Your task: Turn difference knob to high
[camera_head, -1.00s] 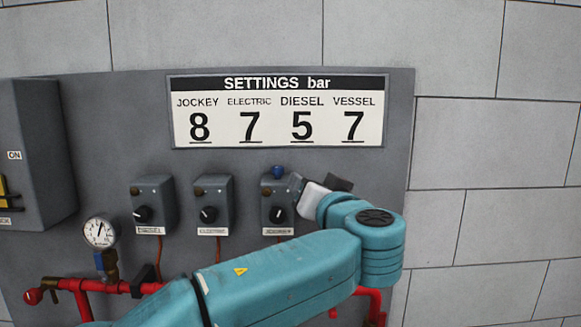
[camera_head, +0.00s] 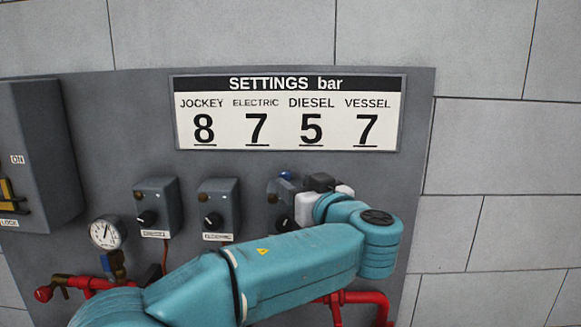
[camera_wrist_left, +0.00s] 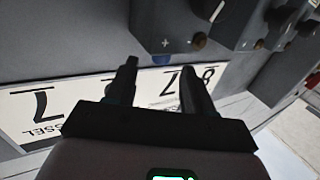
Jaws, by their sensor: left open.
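The rightmost grey switch box (camera_head: 276,190) on the panel is partly hidden behind my left gripper (camera_head: 299,184). A small blue knob (camera_head: 287,175) shows at its top, and a black dial (camera_head: 284,223) on its face is partly covered. In the left wrist view the scene appears upside down. There my left gripper (camera_wrist_left: 158,67) is open, its dark fingers pointing at the box (camera_wrist_left: 160,20). A brown knob (camera_wrist_left: 199,41) and a white plus mark sit close by. My right gripper is not in view.
Two similar boxes (camera_head: 155,205) (camera_head: 218,206) with black dials stand to the left. A settings sign (camera_head: 287,112) is above. A gauge (camera_head: 105,233), red pipes (camera_head: 365,298) and a large grey cabinet (camera_head: 40,150) are around. Bare wall lies to the right.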

